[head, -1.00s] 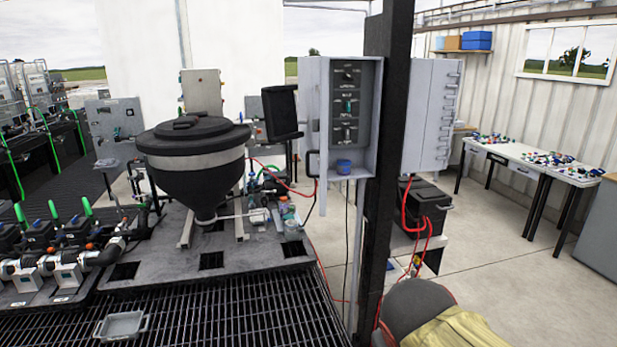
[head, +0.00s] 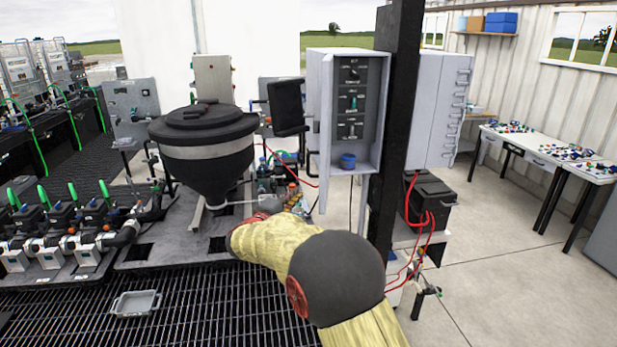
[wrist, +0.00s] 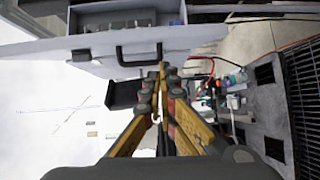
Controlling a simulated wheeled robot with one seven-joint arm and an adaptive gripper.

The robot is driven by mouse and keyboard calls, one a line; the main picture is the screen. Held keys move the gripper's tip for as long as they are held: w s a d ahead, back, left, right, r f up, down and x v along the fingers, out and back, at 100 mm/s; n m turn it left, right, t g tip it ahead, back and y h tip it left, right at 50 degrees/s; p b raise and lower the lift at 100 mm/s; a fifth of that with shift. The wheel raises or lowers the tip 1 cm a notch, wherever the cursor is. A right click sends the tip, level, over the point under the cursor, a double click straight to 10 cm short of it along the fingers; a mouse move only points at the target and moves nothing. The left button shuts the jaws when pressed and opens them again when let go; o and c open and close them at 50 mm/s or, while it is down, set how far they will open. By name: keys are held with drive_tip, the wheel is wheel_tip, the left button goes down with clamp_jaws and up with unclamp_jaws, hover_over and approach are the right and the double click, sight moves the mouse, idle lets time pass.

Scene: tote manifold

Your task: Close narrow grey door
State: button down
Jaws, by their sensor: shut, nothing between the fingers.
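The narrow grey door (head: 325,112) stands open at the left side of a tall grey cabinet, seen nearly edge-on in the head view. Its dark handle (head: 313,152) is on the left. In the wrist view the light grey door (wrist: 195,38) crosses the top, with its dark bar handle (wrist: 139,56) below. My gripper (wrist: 160,68) is shut and empty, its fingertips close to the right end of the handle. I cannot tell whether they touch it. In the head view my gripper is largely hidden by my yellow-sleeved arm.
The open cabinet holds a switch panel (head: 352,98) and a blue cup (head: 348,160). A dark post (head: 396,120) stands right of it. A black screen (head: 287,107) and a black hopper (head: 205,150) are left. Red cables (head: 428,225) hang at lower right.

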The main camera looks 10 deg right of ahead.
sight(313, 176)
drive_tip(key=shift+n+t+y, duration=0.3)
drive_tip(key=shift+n+t, duration=0.2)
drive_tip(key=p+x, duration=0.1)
drive_tip(key=x, duration=0.4)
drive_tip(key=p+x, duration=0.1)
drive_tip(key=x, duration=0.5)
drive_tip(key=shift+s+d, duration=0.2)
drive_tip(key=shift+d, duration=0.05)
drive_tip(key=shift+d+f, duration=0.15)
drive_tip(key=shift+d, duration=0.1)
